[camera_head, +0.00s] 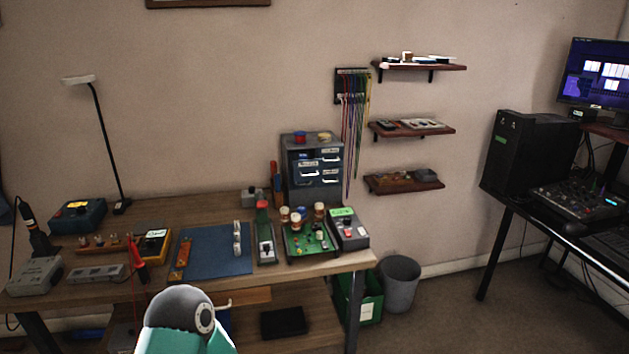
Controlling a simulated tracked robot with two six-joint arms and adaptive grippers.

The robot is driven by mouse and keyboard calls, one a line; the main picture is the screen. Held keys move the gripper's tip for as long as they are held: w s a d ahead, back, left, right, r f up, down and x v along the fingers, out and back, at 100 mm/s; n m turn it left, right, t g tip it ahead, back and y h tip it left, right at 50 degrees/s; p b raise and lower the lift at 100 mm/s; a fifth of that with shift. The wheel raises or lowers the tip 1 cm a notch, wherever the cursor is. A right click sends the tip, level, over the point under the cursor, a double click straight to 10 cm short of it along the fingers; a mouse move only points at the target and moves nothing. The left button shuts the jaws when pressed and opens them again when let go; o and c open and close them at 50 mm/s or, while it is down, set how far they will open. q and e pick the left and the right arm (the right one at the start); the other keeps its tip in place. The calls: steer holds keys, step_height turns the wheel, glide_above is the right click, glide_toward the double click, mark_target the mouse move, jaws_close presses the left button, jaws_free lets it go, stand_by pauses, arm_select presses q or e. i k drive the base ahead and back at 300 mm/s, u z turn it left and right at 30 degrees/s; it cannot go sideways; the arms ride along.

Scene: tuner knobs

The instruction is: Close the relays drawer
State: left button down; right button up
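A small dark blue-grey drawer cabinet (290,172) stands at the back of the wooden workbench, against the wall. Its front has several small drawers with pale labels and bright handles. The labels are too small to read, so I cannot tell which is the relays drawer. Some drawer fronts seem to sit at different depths, but how far any is open is unclear. A grey and teal part of my own arm shows at the bottom edge, well in front of the cabinet. Neither gripper can be made out in this view.
A green circuit board (309,241) with several cream-and-brown knobs and a grey device (348,229) stand before the cabinet. A blue mat (212,253) lies left of them. Coloured cables (354,130) hang right of the cabinet. A grey bin (399,284) stands on the floor.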

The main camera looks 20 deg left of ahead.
mark_target(311, 169)
steer(key=z, duration=0.05)
steer(key=i, duration=0.9)
